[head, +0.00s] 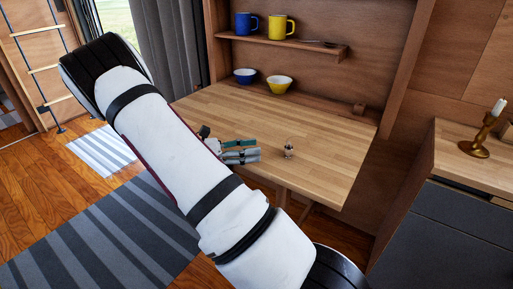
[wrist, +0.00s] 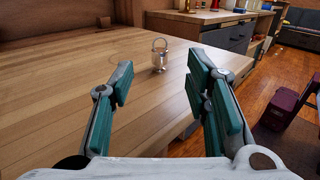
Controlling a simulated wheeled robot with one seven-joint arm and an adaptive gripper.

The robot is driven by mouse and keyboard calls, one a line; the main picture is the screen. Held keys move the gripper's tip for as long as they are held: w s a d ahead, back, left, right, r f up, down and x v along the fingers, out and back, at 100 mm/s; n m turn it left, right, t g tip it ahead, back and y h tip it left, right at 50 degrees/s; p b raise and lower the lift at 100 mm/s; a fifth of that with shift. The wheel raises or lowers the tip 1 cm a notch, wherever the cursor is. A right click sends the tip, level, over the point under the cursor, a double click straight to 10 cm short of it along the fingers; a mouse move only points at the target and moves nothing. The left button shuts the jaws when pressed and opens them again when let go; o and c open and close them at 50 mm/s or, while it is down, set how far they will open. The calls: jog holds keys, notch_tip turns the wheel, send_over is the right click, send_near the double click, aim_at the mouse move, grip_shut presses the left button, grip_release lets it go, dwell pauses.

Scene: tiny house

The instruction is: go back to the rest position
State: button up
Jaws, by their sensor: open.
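My gripper (head: 240,150) is over the front part of the wooden fold-down table (head: 310,130) in the head view, partly hidden behind my own white arm. In the wrist view my gripper (wrist: 164,95) shows two teal-padded fingers spread wide apart, with nothing between the pads. A small metallic padlock-like object (head: 289,148) stands on the table, just right of the fingertips in the head view. In the wrist view this small object (wrist: 159,57) stands beyond the fingertips, apart from them.
A shelf (head: 300,46) holds a blue mug (head: 246,23) and a yellow mug (head: 281,27). A blue bowl (head: 245,75) and a yellow bowl (head: 279,85) sit at the table's back. A cabinet (head: 440,225) with a candle holder (head: 483,135) stands right. A dark red box (wrist: 285,108) is on the floor.

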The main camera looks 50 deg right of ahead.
dwell(0.6)
jog(key=shift+s+a+r+y, duration=0.1)
jog(key=shift+a+r+y, duration=0.1)
jog(key=shift+r+y, duration=0.1)
jog(key=s+a+r+m+t+y, duration=0.3)
jog(key=s+a+r+t+y, duration=0.1)
jog(key=s+a, duration=0.4)
jog(key=s+a+r+m+t+y, duration=0.45)
jog(key=s+a, duration=0.25)
jog(key=a, duration=0.4)
jog(key=s+a+r+m+t+y, duration=0.3)
jog(key=s+a+r+t+y, duration=0.15)
jog(key=s+a, duration=0.35)
notch_tip(320, 180, up, 21)
jog(key=a+t+p, duration=0.1)
jog(key=t+p, duration=0.1)
jog(key=p, duration=1.8)
jog(key=shift+w+t, duration=0.4)
